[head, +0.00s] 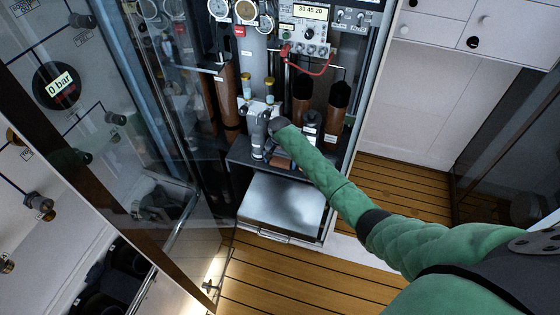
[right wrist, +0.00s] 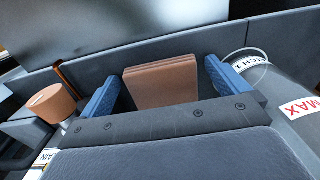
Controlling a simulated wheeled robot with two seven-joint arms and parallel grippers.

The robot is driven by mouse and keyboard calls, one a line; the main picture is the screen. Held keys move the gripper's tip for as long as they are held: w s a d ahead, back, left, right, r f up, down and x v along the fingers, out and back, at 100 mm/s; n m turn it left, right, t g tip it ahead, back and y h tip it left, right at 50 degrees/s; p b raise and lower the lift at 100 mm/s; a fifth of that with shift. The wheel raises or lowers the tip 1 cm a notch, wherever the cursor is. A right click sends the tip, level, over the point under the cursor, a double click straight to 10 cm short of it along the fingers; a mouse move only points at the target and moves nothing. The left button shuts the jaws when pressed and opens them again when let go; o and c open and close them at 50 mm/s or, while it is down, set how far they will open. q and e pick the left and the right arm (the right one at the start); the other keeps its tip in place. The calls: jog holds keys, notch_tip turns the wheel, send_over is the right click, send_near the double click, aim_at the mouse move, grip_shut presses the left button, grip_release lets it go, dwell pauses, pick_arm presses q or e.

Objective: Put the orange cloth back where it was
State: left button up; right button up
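The orange cloth (right wrist: 160,86) shows in the right wrist view as a folded, brownish-orange stack with layered edges. My right gripper (right wrist: 162,88) has its two blue fingers apart, one on each side of the cloth, with a visible gap at the right finger. Whether the left finger touches the cloth I cannot tell. In the head view my right gripper (head: 262,142) is over the dark shelf of the panel cabinet, at the end of my green-sleeved arm. My left gripper is not in view.
A metal drawer or box (head: 282,205) sits below. A glass door (head: 150,130) stands open at left. An orange-topped knob (right wrist: 52,103) is left of the fingers. The wooden floor is clear.

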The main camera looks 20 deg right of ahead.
aim_at(280, 162)
jog(key=shift+r, duration=0.3)
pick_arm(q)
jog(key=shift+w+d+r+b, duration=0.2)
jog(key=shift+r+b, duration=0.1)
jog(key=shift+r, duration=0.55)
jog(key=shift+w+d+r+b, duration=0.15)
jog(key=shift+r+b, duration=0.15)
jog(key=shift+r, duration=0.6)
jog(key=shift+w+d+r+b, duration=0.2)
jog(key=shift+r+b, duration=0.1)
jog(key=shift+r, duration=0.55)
pick_arm(e)
jog(key=shift+r, duration=3.55)
